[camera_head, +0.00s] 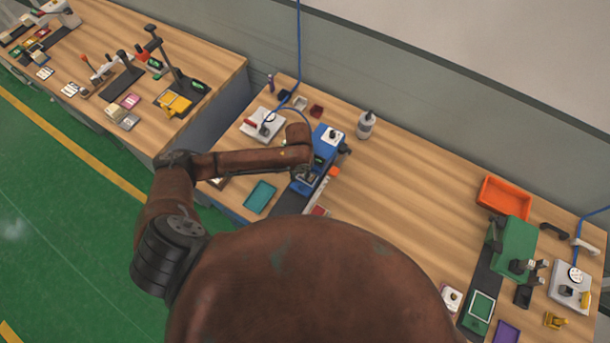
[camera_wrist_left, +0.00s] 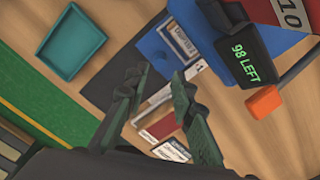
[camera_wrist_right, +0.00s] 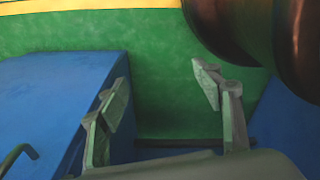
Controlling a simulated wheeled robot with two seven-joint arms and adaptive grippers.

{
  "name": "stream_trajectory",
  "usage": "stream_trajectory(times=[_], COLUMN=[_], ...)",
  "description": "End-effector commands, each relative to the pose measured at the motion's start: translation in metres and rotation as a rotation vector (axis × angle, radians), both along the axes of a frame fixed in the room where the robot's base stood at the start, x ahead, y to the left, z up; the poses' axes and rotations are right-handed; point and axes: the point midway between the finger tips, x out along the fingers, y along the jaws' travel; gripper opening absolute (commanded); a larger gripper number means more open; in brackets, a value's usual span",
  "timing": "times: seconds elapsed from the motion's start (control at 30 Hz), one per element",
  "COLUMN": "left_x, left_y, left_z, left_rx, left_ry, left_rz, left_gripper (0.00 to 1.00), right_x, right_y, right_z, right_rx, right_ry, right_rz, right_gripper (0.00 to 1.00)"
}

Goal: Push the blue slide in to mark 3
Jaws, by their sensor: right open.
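A blue device (camera_head: 326,142) stands on the middle bench in the head view, and its blue body (camera_wrist_left: 160,46) also shows in the left wrist view. I cannot make out which part is the blue slide, nor mark 3. A dark display (camera_wrist_left: 248,62) reads "98 LEFT", beside a red block with "10" (camera_wrist_left: 290,14) and an orange knob (camera_wrist_left: 266,101). My left gripper (camera_head: 306,178) is over the device's near end. In the left wrist view its fingers (camera_wrist_left: 160,88) are apart, with nothing clearly held. My right gripper (camera_wrist_right: 160,84) is open and empty above green floor.
A teal tray (camera_head: 260,197) lies left of the device; a white bottle (camera_head: 366,125) stands to its right. An orange bin (camera_head: 503,197) and a green machine (camera_head: 513,246) are at the bench's right. Bench between is clear. Blue panels (camera_wrist_right: 60,105) flank my right gripper.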

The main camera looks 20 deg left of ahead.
Motion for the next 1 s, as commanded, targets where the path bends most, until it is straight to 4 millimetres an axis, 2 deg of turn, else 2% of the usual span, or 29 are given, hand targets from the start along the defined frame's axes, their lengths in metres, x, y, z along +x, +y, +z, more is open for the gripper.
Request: stream_trajectory(times=[0.17, 0.33, 0.43, 0.6, 0.77, 0.9, 1.0], left_x=[-0.001, 0.001, 0.000, 0.000, 0.000, 0.000, 0.000], left_y=[-0.003, -0.004, -0.004, -0.003, -0.002, -0.002, -0.002], left_z=[-0.021, -0.048, -0.061, -0.074, -0.077, -0.076, -0.076], left_rx=[0.000, 0.000, 0.000, 0.001, 0.000, 0.000, 0.000], left_ry=[0.005, 0.003, 0.002, 0.000, -0.001, 0.000, 0.000], left_rz=[-0.005, -0.007, -0.007, -0.006, -0.006, -0.005, -0.004], left_gripper=[0.23, 0.23, 0.23, 0.23, 0.23, 0.23, 0.16], right_x=[-0.011, -0.034, -0.041, -0.030, -0.013, -0.011, -0.012], right_y=[0.000, -0.001, -0.002, -0.001, 0.000, 0.000, -0.001], right_z=[0.002, 0.003, 0.003, 0.004, 0.005, 0.005, 0.005], right_rx=[0.000, -0.001, -0.002, -0.002, 0.000, 0.000, 0.000], right_ry=[0.012, 0.041, 0.050, 0.036, 0.013, 0.011, 0.013], right_rz=[-0.003, -0.009, -0.011, -0.008, -0.003, -0.003, -0.003], right_gripper=[0.60, 0.60, 0.60, 0.60, 0.60, 0.60, 0.60])
